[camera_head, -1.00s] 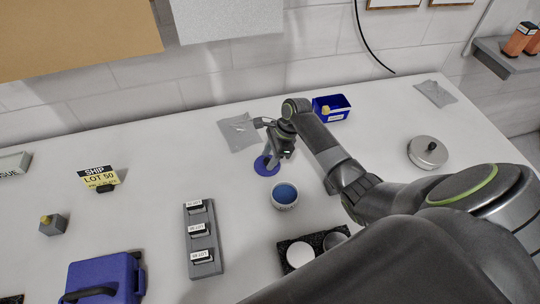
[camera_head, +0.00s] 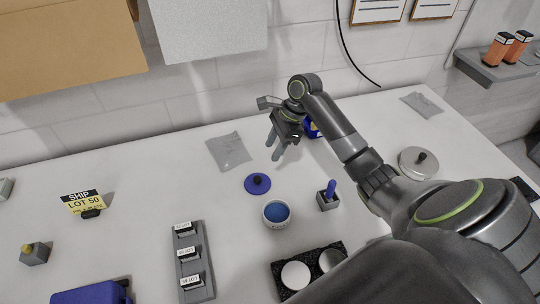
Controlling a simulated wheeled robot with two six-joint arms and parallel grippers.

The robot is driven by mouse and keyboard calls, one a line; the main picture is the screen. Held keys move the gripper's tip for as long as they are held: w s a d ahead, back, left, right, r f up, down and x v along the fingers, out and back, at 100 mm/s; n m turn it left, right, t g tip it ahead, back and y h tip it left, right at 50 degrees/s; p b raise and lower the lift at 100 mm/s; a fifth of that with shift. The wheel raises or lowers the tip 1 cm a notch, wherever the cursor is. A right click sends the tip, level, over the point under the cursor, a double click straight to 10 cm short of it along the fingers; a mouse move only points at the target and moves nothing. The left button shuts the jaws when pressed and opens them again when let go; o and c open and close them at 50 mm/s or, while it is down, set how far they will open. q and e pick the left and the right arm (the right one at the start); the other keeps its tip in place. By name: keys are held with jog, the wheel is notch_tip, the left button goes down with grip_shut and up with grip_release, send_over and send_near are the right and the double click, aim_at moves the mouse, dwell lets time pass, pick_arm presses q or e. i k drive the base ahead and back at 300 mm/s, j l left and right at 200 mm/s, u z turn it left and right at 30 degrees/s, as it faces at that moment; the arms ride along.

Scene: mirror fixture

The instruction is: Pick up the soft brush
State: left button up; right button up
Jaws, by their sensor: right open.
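A small grey holder (camera_head: 327,202) stands on the table right of the middle with an upright blue handle (camera_head: 331,188) in it. This looks like the soft brush; its lower end is hidden in the holder. My right gripper (camera_head: 276,147) is open and empty above the table, up and left of the handle and well apart from it. My left gripper is not in view.
A white tub with blue contents (camera_head: 277,213) stands left of the holder. A dark tray (camera_head: 274,268) with round pieces lies in front. A blue bin (camera_head: 312,130) is partly behind my right arm. A grey sachet (camera_head: 229,151) lies at the back; a metal lid (camera_head: 417,164) is right.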

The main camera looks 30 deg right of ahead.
aim_at(327, 196)
jog(key=k, duration=2)
